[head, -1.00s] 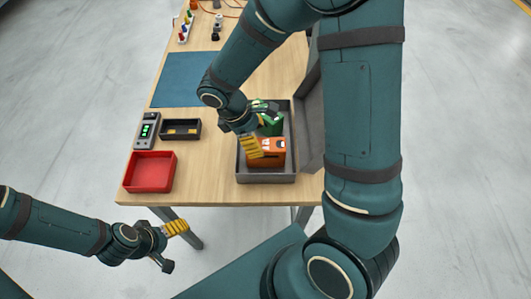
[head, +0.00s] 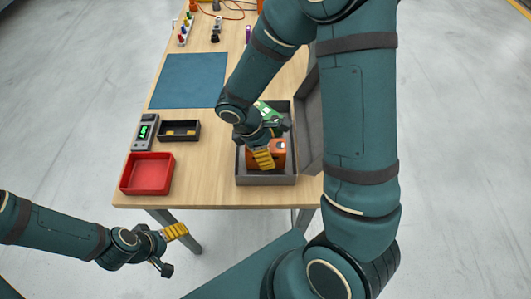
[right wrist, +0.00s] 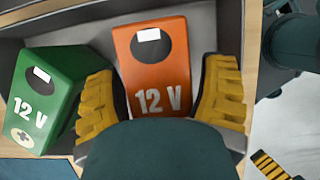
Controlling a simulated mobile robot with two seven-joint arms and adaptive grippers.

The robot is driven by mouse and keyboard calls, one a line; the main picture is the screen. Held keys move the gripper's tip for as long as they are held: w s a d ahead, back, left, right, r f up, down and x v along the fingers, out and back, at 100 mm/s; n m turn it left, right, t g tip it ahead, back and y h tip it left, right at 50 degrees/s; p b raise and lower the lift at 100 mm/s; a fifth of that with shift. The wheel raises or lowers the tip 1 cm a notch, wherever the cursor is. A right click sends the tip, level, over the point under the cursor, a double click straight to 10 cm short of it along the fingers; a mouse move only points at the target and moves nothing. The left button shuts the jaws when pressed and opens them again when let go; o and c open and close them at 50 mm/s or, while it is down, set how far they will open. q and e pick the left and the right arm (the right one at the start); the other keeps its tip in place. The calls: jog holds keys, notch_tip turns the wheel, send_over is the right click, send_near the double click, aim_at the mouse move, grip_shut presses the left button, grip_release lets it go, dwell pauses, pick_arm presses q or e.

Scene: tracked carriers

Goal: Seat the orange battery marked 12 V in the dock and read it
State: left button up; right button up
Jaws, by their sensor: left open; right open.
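The orange battery (head: 280,153), marked 12 V, sits in an open grey case (head: 266,180) and is partly covered by my right gripper in the head view. My right gripper (head: 264,154) is open over it. In the right wrist view the orange battery (right wrist: 155,60) lies between the two yellow fingers, with its white 12 V marking towards me. A low black tray (head: 180,131) with yellow parts inside, apparently the dock, stands left of the case. A grey meter (head: 145,131) with a lit green display is beside it. My left gripper (head: 172,249) is open and empty, off the table's front edge.
A green battery (right wrist: 45,95), also marked 12 V, stands close left of the orange one; my left finger is near it. The case lid (head: 309,115) stands open on the right. A red tray (head: 147,174) is front left. A blue mat (head: 188,80) lies behind.

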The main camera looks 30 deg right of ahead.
jog(key=shift+f, duration=0.25)
dwell(0.3)
jog(key=c, duration=1)
jog(key=shift+c, duration=0.2)
jog(key=shift+r, duration=0.1)
